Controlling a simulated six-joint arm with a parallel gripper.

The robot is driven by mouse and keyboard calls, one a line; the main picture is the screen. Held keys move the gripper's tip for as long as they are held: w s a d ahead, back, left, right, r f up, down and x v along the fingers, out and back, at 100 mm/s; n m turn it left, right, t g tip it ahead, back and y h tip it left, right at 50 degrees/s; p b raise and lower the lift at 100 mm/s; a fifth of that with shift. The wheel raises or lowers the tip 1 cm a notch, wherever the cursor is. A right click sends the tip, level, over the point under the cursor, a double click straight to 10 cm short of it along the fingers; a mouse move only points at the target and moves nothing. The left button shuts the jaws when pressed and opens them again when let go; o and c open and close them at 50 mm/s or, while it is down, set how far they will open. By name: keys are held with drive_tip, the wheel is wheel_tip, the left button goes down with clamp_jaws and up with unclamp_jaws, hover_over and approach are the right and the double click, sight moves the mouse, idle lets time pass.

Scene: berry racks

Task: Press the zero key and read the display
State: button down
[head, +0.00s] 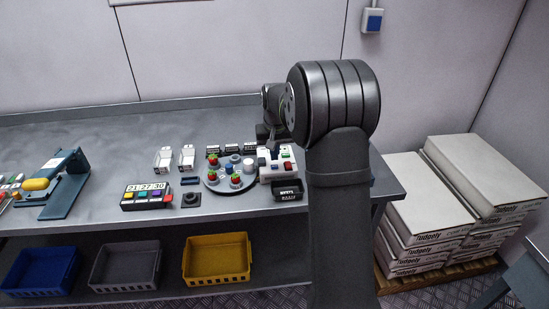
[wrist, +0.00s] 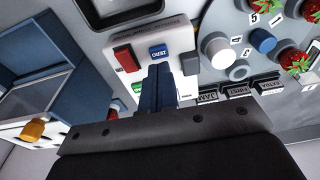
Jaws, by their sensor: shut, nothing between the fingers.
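A white keyed device (head: 267,178) stands on the bench, right of the round tray. In the wrist view its white body (wrist: 178,36) carries a red key (wrist: 126,59), a blue key (wrist: 158,52) with upside-down lettering that looks like ZERO, a dark block (wrist: 190,63) and a partly hidden green key (wrist: 138,88). My gripper (wrist: 159,69) is shut and empty, its fingertips right at the near edge of the blue key. I cannot tell whether they touch it. In the head view my gripper (head: 271,146) is over the device. No readout on the device can be made out.
A round tray (head: 210,184) with strawberries and pegs is close left of the device. A black labelled bin (head: 288,196) sits in front. A clock box (head: 147,198) and white punnets (head: 163,158) stand further left. Stacked cartons (head: 430,205) are right of the bench.

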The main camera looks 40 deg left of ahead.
wheel_tip(320, 180, up, 5)
drive_tip(key=shift+r, duration=0.1)
idle(0.5)
drive_tip(key=s+d+r+m+g+h, duration=0.1)
drive_tip(key=s+d+r+m, duration=1.1)
drive_tip(key=s+d+m, duration=0.4)
drive_tip(key=shift+d+r+m, duration=0.2)
drive_tip(key=shift+m, duration=0.8)
drive_tip(key=shift+w, duration=0.1)
idle(0.8)
